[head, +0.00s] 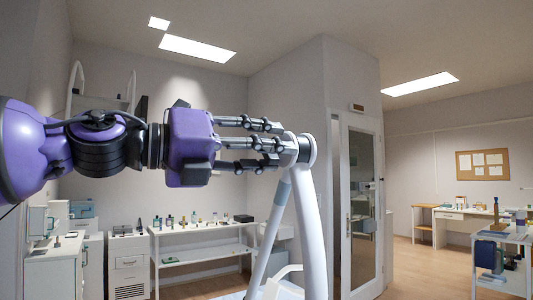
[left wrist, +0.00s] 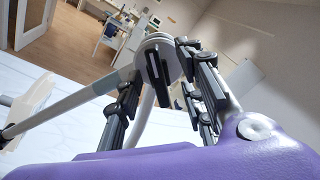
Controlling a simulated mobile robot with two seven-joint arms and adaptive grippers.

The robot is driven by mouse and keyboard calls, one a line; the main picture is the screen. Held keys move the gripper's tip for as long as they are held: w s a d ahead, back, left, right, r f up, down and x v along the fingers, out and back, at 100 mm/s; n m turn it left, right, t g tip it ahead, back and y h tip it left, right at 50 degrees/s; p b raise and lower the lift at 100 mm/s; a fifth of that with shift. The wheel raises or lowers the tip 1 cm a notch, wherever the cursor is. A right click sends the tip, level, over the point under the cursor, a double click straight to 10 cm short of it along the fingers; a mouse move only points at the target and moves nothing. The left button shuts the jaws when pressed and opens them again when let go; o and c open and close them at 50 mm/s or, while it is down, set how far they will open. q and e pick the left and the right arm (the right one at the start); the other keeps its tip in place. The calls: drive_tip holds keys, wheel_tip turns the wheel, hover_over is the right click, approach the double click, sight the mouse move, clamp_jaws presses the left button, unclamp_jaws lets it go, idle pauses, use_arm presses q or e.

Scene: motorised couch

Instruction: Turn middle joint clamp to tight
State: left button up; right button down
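The middle joint clamp is at the top bend of a white jointed arm (head: 312,220), where a round pale joint head (head: 306,150) sits. The left wrist view shows this round head (left wrist: 158,43) with a dark bar-shaped clamp handle (left wrist: 157,69) on its face. My left gripper (head: 277,145) comes in from the left, its dark fingers reaching to the joint head. In the left wrist view the fingers of my left gripper (left wrist: 155,75) are spread, one left of the handle and two right of it, with gaps showing. My right gripper is not in view.
A couch with a pale surface (left wrist: 60,140) lies below the arm. A white shelf table (head: 200,228) with small bottles stands along the back wall. A glass door (head: 362,200) and a desk (head: 455,215) are at the right. Open floor (head: 415,270) lies right of the arm.

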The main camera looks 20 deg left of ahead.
use_arm(q)
clamp_jaws()
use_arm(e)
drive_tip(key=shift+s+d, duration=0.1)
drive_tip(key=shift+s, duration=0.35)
